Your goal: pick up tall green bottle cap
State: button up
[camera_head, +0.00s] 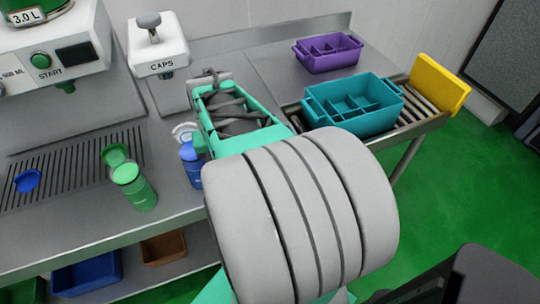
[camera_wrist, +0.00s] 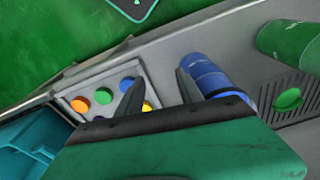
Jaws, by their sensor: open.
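In the wrist view a green cap (camera_wrist: 102,111) lies on a light tray among caps of other colours. My gripper (camera_wrist: 158,85) is open and empty, its dark fingers reaching over the bench between this tray and a blue bottle. The left finger overlaps the tray's right part in the picture, close to the green cap. A green bottle (camera_head: 138,190) stands upright on the bench in the head view and shows in the wrist view (camera_wrist: 285,42). I cannot tell whether it is capped. My arm covers the cap tray in the head view.
The blue bottle (camera_wrist: 205,75) stands close by the right finger. Orange (camera_wrist: 103,95), blue (camera_wrist: 127,83) and yellow (camera_wrist: 147,106) caps share the tray. A teal crate (camera_head: 352,108) and a purple crate (camera_head: 328,53) stand right. A green disc (camera_wrist: 289,98) lies on the grille.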

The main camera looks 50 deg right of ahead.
jog(key=s+d+m, duration=0.1)
jog(key=d+m, duration=0.1)
jog(key=s+d+m, duration=0.1)
jog(key=d+m, duration=0.1)
jog(key=s+d+m, duration=0.1)
jog(key=d, duration=0.2)
jog(key=shift+d+f+m+g, duration=0.1)
jog(key=shift+f+m+g, duration=0.3)
jog(key=d+m, duration=0.2)
jog(key=m, duration=0.2)
jog(key=s+d+m, duration=0.1)
jog(key=d+m, duration=0.1)
jog(key=m, duration=0.2)
jog(key=d+r+m, duration=0.1)
jog(key=d+m, duration=0.2)
jog(key=m, duration=0.1)
jog(key=shift+s+r+m+y+p, duration=0.1)
jog(key=shift+s+m+y+p, duration=0.1)
jog(key=shift+m+y+p, duration=0.15)
jog(key=shift+s+d+f+m, duration=0.1)
jog(key=shift+f+m, duration=0.1)
jog(key=shift+m, duration=0.25)
notch_tip(320, 180, down, 7)
jog(key=shift+s+d+f+p, duration=0.15)
jog(key=shift+p, duration=0.55)
jog(key=shift+c, duration=0.4)
grip_shut()
